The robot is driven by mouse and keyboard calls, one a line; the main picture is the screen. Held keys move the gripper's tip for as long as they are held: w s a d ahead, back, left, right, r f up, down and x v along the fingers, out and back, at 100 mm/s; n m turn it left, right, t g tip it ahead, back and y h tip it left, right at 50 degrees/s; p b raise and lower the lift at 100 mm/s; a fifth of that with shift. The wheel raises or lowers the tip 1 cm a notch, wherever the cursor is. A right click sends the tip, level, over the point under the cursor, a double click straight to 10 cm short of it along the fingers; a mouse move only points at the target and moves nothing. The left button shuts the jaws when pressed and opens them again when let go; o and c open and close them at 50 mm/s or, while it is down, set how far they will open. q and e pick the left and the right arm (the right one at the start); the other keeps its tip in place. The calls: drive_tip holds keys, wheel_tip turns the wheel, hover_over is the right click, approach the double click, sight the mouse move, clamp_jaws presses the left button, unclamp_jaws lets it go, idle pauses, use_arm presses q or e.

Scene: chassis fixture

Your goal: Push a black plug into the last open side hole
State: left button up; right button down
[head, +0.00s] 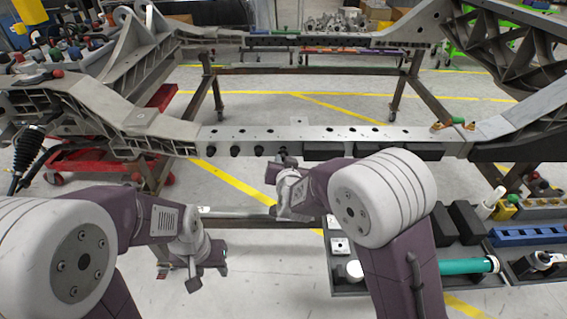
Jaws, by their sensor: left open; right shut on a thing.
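The chassis beam (300,134) runs across the middle of the head view, with a row of holes in its top face. Several black plugs stick out of its near side face, one of them at the left (211,150). My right gripper (284,163) is up against this side face, just right of these plugs. It is shut on a small dark thing, likely a black plug, mostly hidden by the fingers. I cannot tell how deep it sits in a hole. My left gripper (207,276) is open and empty, low in front of the beam.
Dark blocks sit along the beam's right half. A parts tray (380,284) at the lower right holds black blocks and a teal cylinder (468,266).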

drive_tip(key=shift+w, duration=0.5)
drive_tip(key=shift+w+p, duration=0.3)
drive_tip(key=shift+w, duration=0.3)
idle(0.4)
drive_tip(key=c, duration=1.2)
unclamp_jaws()
drive_tip(key=s, duration=0.9)
